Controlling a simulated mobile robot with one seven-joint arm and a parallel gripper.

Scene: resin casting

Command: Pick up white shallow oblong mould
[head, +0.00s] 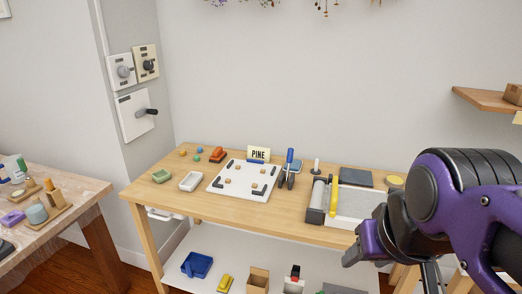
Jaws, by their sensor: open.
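The white shallow oblong mould (190,181) lies on the left part of the wooden table, between a green dish and a white board. It is small in the head view and fully visible. My gripper (391,268) is at the lower right, in front of the table's right end, far from the mould. Its dark fingers are apart, and I see nothing between them. The purple arm hides part of the table's right end.
The wooden table (280,219) holds a green dish (161,176), a white board (243,180) with small pieces, a PINE sign (259,154), an orange-red object (217,155) and a grey-white tray (359,203). A blue bin (197,265) sits on the lower shelf. Another table (60,190) stands left.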

